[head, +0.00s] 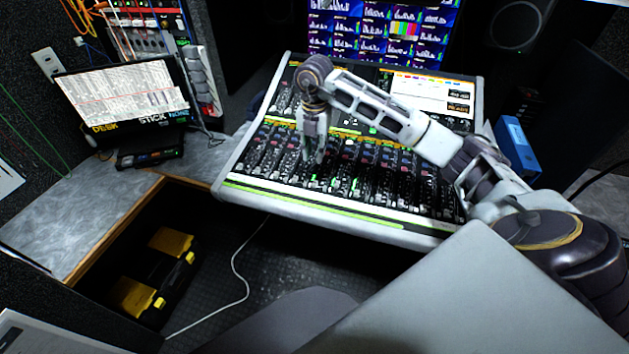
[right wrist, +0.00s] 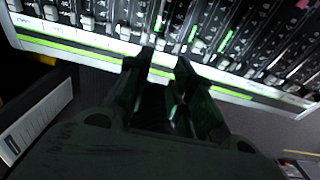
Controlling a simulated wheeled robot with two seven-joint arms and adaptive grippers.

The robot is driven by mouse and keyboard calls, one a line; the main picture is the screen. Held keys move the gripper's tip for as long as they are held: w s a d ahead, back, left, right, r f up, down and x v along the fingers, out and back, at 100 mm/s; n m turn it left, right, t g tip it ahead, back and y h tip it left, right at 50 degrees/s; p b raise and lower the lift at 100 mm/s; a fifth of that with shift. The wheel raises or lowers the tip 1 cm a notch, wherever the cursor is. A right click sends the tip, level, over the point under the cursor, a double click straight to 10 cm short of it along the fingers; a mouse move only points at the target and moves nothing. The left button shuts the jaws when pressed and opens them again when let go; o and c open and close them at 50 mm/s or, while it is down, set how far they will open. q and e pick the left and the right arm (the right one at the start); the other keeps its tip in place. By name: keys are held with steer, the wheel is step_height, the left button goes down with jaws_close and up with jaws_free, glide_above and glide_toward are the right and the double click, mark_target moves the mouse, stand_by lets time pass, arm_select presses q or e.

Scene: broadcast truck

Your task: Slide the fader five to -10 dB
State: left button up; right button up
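The mixing console (head: 300,207) fills the middle of the head view, with rows of dark fader strips and small caps along its front. My right gripper (head: 316,158) points down over the fader area, left of the console's middle. Fader caps (right wrist: 125,32) and green lit marks lie just beyond the tips. I cannot tell which strip is number five, nor read the dB scale. Contact with a cap cannot be told. My left gripper is not in view.
A monitor wall (head: 375,30) stands behind the console and a speaker (head: 517,25) is at the back right. A tilted laptop-like screen (head: 122,98) sits on the left desk. A black and yellow toolbox (head: 160,275) and a white cable (head: 238,270) are on the floor.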

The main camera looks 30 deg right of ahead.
mark_target(315, 183)
step_height(315, 183, down, 12)
steer(key=shift+f, duration=0.35)
steer(key=c, duration=0.3)
jaws_close()
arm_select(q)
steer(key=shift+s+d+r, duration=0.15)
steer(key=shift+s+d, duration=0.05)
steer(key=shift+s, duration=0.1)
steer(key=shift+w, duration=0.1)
